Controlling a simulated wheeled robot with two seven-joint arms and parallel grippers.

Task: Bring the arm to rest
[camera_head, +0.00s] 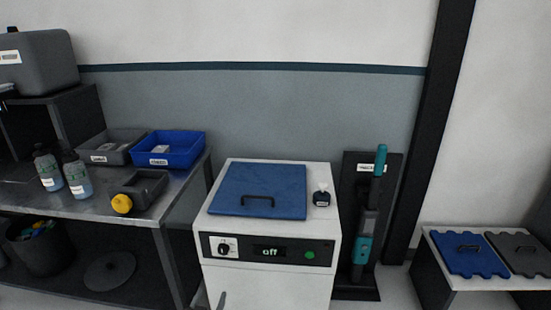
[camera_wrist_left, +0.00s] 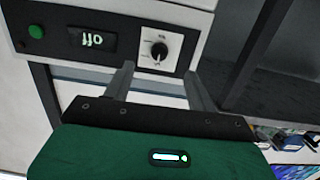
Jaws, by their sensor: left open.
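My left gripper (camera_wrist_left: 160,80) shows in the left wrist view with its two grey fingers apart and nothing between them. It is in front of the white machine's control panel (camera_wrist_left: 110,38), which appears upside down there, with a dial and a display reading "off". In the head view only a small grey tip of my left gripper (camera_head: 222,299) shows at the bottom edge, in front of the white machine (camera_head: 270,285), below its dial. The rest of the left arm is out of that view. My right gripper is in neither view.
The machine has a blue lid (camera_head: 262,185) with a black handle. A metal table (camera_head: 100,208) at left holds bottles, bins and a yellow-ended tool. A dark rack (camera_head: 345,215) with a teal tool stands right of the machine. A low bench (camera_head: 455,284) carries two panels.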

